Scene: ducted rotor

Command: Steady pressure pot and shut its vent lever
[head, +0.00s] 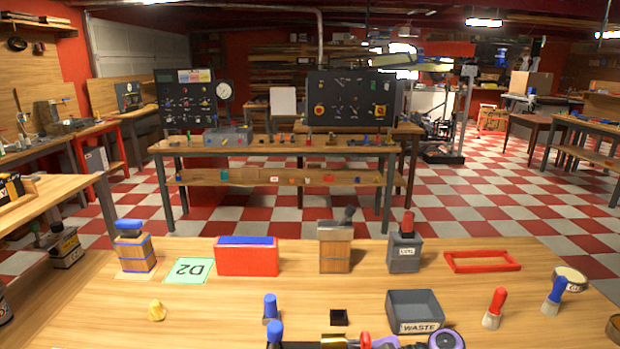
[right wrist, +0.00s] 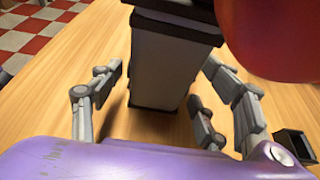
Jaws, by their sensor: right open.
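No part is clearly marked as the pressure pot. In the head view a wooden, metal-topped block (head: 335,252) has a dark lever-like handle (head: 348,215) tilted on top. A dark grey labelled box (head: 404,256) beside it carries a red handle (head: 408,223). In the right wrist view my right gripper (right wrist: 160,105) is open, its fingers on either side of a grey upright box (right wrist: 165,70) with dark top and base. Gaps show beside it. A large red rounded thing (right wrist: 275,35) hides the upper right. My left gripper is not clearly visible.
A grey WASTE bin (head: 415,306), red frame (head: 483,266), red block with blue top (head: 247,261), and blue-topped wooden block (head: 135,255) stand on the bench. Red-handled (head: 496,305) and blue-handled (head: 555,293) tools stand right.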

